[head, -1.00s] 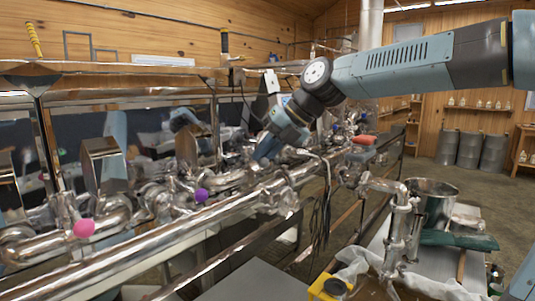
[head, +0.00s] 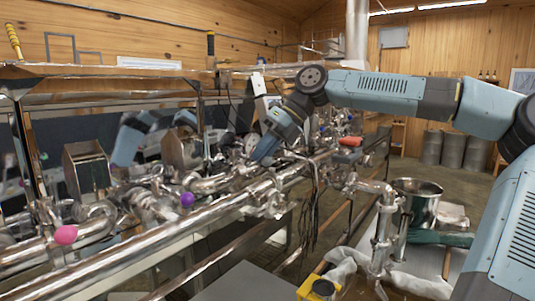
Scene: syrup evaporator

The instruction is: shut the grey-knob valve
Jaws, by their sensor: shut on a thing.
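My gripper (head: 264,153) is at the end of the blue-grey arm, pointing down at the pipework in the middle of the evaporator front. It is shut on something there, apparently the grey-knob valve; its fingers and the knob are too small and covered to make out. No grey knob shows clearly elsewhere. Along the same pipes, a pink knob (head: 66,234) is at the lower left and a purple knob (head: 187,199) is left of my gripper. A red handle (head: 350,141) is to its right.
A long steel pipe (head: 200,224) runs in front of the valves. Dark cables (head: 314,205) hang right of my gripper. A steel pot (head: 417,200), white cloth and a yellow-and-black item (head: 318,288) are on the near right. Barrels (head: 452,149) stand by the back wall, with open floor before them.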

